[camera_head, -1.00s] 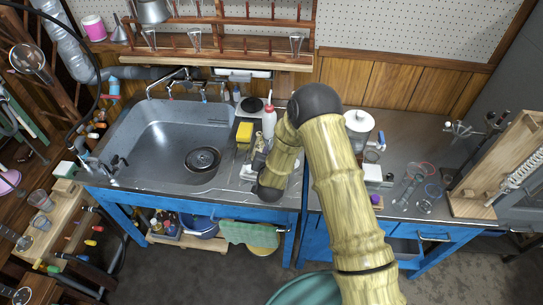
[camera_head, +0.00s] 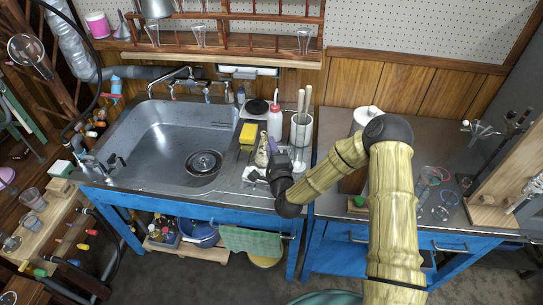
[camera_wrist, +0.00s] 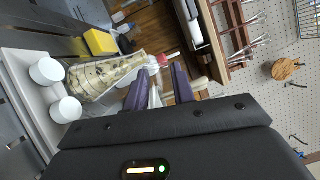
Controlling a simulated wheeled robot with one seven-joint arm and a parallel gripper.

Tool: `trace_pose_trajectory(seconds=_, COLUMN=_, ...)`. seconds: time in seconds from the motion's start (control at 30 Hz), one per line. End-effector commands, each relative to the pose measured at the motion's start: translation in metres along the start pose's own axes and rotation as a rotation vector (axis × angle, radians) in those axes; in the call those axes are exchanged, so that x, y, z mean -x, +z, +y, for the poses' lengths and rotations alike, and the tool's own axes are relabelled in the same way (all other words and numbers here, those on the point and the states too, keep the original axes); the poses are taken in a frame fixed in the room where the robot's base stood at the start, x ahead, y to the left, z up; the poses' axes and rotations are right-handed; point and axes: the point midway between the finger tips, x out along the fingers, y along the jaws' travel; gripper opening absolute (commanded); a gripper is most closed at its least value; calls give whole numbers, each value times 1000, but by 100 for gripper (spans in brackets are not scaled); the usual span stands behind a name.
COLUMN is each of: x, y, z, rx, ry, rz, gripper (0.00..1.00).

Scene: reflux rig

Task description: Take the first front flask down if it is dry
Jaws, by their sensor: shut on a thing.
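My gripper (camera_head: 268,170) is low over the counter right of the sink, beside a pale speckled conical vessel (camera_head: 262,151). In the wrist view its two dark fingers (camera_wrist: 157,88) are closed around a narrow whitish, clear thing (camera_wrist: 155,98), mostly hidden. I cannot tell whether this is a flask. The speckled cone (camera_wrist: 108,75) lies left of the fingers in that view, its narrow end close to them. Clear tapered glass pieces stand along the wooden wall rack's front (camera_head: 199,37), (camera_head: 304,40). Whether they are wet or dry is too small to tell.
The sink (camera_head: 155,136) is at left; glassware is at right (camera_head: 441,196).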

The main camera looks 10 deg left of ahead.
Motion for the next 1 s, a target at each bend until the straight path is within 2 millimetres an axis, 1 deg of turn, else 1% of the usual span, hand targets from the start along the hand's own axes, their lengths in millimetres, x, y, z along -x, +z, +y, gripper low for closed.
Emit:
trace_pose_trajectory(seconds=0.03, x=1, y=-2, z=6, rx=-50, ry=-20, rz=3, gripper=3)
trace_pose_trajectory(seconds=0.47, x=2, y=-6, z=-2, rx=-515, ry=-213, rz=6, gripper=3)
trace_pose_trajectory(seconds=1.0, x=5, y=-14, z=-12, rx=-1147, ry=-474, rz=5, gripper=3)
